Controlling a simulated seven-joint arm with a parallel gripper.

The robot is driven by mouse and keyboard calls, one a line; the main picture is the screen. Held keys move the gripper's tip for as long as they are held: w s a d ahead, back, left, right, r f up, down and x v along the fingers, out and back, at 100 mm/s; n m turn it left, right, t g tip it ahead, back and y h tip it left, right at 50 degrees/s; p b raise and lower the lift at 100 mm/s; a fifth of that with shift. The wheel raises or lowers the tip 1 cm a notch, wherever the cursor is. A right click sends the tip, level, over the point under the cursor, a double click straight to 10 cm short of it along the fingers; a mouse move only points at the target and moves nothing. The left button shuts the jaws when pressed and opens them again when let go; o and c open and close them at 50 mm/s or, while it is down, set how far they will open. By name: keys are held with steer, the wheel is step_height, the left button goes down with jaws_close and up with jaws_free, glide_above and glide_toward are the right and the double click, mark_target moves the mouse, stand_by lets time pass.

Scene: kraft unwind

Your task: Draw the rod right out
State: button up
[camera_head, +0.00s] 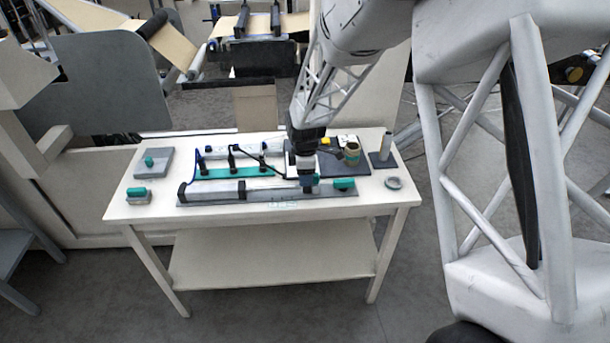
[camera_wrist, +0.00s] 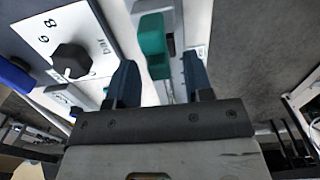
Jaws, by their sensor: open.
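A long grey fixture (camera_head: 268,197) lies along the front of the white table, carrying a silver cylinder body (camera_head: 212,189) between dark end blocks. A teal block (camera_head: 344,184) sits at the fixture's right end; a teal block also shows in the wrist view (camera_wrist: 152,45), beyond and between my fingertips. I cannot make out the rod clearly; my gripper hides part of the fixture's right half. My gripper (camera_head: 308,185) points down over that half, left of the teal block. In the wrist view its two dark fingers (camera_wrist: 160,75) are apart, with nothing clearly held between them.
A teal-based rack (camera_head: 238,172) with black uprights stands behind the fixture. A dark board with a tan cup (camera_head: 352,154), a grey post (camera_head: 385,145) and a grey ring (camera_head: 393,183) are at right. A dial panel (camera_wrist: 60,45) is close left in the wrist view.

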steer(key=shift+r, duration=3.65)
steer(key=shift+s+d+r, duration=0.2)
steer(key=shift+s+r, duration=0.1)
steer(key=shift+r, duration=0.15)
steer(key=s+d+r+m, duration=0.4)
steer(key=s+r+m, duration=0.1)
steer(key=s+r, duration=0.35)
steer(key=s+d+r+m+t, duration=0.1)
steer(key=s+d+r+m, duration=0.1)
steer(key=s, duration=0.7)
steer(key=s+d+r+m, duration=0.3)
steer(key=s+m, duration=0.3)
steer(key=s, duration=0.3)
steer(key=s+d+r+m+t, duration=0.1)
steer(key=s+m, duration=0.4)
steer(key=s, duration=0.5)
step_height(320, 180, up, 3)
steer(key=shift+d+f+t, duration=0.1)
steer(key=shift+d+t, duration=0.2)
steer(key=shift+d, duration=0.55)
steer(key=shift+o, duration=0.6)
steer(key=shift+w, duration=0.1)
